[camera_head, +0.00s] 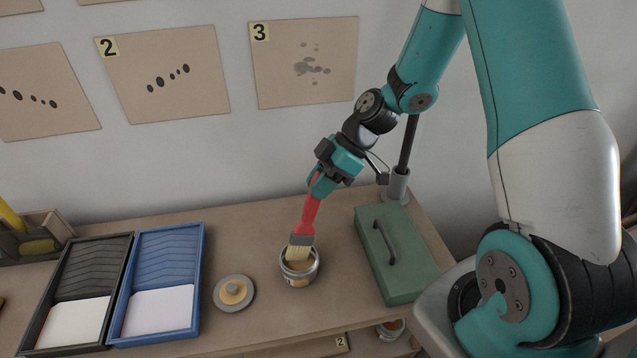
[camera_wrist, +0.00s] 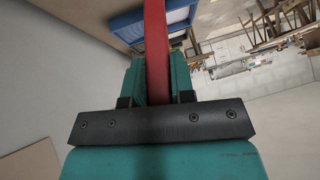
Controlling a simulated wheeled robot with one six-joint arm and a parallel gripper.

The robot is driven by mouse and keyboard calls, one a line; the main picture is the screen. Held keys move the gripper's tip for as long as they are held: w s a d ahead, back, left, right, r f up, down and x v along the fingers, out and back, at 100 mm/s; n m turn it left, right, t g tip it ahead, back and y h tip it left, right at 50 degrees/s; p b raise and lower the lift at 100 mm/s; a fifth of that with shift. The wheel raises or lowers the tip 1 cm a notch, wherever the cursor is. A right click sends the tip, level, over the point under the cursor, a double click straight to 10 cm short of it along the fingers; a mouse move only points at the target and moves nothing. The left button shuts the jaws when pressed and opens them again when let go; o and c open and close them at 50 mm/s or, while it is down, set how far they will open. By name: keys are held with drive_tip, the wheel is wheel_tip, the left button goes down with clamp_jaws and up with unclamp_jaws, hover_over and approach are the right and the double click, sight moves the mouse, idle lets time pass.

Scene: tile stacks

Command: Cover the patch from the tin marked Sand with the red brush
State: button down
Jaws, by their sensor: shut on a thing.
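My gripper (camera_head: 318,183) is shut on the red brush (camera_head: 307,214), which hangs bristles down. The bristle tip is at the mouth of an open tin (camera_head: 299,271); I cannot tell how deep it reaches. The tin's label is too small to read. In the wrist view the red handle (camera_wrist: 156,45) runs up between the teal fingers (camera_wrist: 157,80). On the wall, the board marked 3 (camera_head: 304,88) bears a grey blotchy patch (camera_head: 312,67). The board marked 2 (camera_head: 163,103) and one at the left (camera_head: 42,122) bear rows of dark spots.
A tin lid (camera_head: 234,293) lies left of the tin. A black tray (camera_head: 70,349) and a blue tray (camera_head: 160,333), both with pale paint, stand further left. A green box with a handle (camera_head: 410,271) stands at the right. A wooden box (camera_head: 55,221) is at far left.

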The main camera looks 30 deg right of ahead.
drive_tip(key=shift+f+b, duration=0.6)
idle(1.6)
drive_tip(key=shift+r, duration=0.1)
drive_tip(key=shift+r+p, duration=2.5)
drive_tip(key=shift+r, duration=1)
